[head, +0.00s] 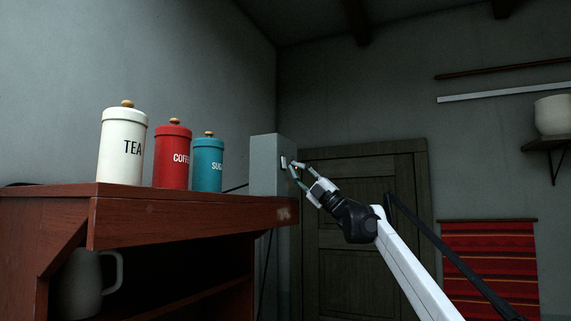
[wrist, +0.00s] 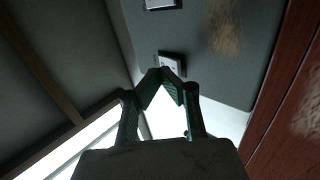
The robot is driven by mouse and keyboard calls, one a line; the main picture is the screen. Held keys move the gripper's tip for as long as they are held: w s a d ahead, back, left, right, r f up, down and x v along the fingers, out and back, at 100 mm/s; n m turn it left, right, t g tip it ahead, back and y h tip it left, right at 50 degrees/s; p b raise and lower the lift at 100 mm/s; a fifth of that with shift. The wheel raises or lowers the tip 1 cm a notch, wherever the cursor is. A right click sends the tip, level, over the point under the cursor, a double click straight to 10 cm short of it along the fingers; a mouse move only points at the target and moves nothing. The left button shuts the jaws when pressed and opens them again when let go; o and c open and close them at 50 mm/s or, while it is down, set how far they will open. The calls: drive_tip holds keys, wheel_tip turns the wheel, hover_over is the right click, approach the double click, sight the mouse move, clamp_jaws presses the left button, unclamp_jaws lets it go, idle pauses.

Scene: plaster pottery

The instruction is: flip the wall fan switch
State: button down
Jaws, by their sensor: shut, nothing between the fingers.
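A small pale switch (head: 283,162) sits on the side of a grey upright box (head: 266,160) at the end of the wooden shelf in the head view. My gripper (head: 294,165) is shut and empty, its fingertips close to the switch. In the wrist view the closed fingertips (wrist: 163,74) lie just below a light switch plate with a dark edge (wrist: 172,62) on the grey face. They cover part of it, and I cannot tell whether they touch it. A second plate (wrist: 161,3) is cut off at the top edge. I cannot tell which plate is the fan's.
The brown wooden shelf (head: 190,222) holds white (head: 122,150), red (head: 172,155) and blue (head: 207,165) canisters, left of my gripper. A dark door (head: 345,220) stands behind my arm. A striped red hanging (head: 490,265) and a pot (head: 552,115) are at right.

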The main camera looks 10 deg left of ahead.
drive_tip(key=shift+d, duration=0.15)
drive_tip(key=s+d+b, duration=0.2)
drive_tip(key=d, duration=0.4)
drive_tip(key=shift+d, duration=0.25)
idle(0.5)
idle(0.4)
